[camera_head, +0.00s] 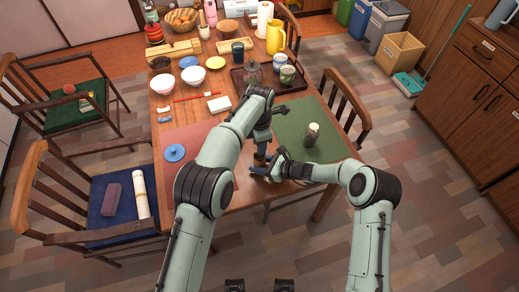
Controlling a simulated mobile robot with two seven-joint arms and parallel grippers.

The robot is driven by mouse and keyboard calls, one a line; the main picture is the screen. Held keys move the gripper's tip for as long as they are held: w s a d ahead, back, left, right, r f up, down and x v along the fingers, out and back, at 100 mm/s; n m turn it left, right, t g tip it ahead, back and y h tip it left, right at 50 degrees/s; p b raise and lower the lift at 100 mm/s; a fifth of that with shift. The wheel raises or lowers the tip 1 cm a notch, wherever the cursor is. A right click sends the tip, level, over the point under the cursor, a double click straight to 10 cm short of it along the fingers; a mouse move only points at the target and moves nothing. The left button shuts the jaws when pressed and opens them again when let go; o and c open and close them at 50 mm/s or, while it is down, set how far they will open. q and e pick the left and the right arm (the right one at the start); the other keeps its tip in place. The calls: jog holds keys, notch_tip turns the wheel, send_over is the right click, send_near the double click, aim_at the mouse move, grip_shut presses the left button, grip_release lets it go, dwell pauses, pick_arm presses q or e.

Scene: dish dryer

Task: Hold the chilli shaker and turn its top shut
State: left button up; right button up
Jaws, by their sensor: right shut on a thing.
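A small brownish shaker, which I take as the chilli shaker (259,159), is near the front edge of the table, mostly hidden by my grippers. My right gripper (262,170) comes in low from the right and is shut on it. My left gripper (262,149) points down from above, right over its top. Whether the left fingers touch the top, or are open or shut, I cannot tell. The state of the top is hidden.
A dark jar (311,136) stands on the green mat (293,118) to the right. A blue lid-like disc (175,153) lies on the red mat (198,137) at left. Bowls, cups and a yellow jug (275,38) crowd the far half of the wooden table (225,196).

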pick_arm(q)
jog(key=shift+f, duration=2.05)
grip_shut()
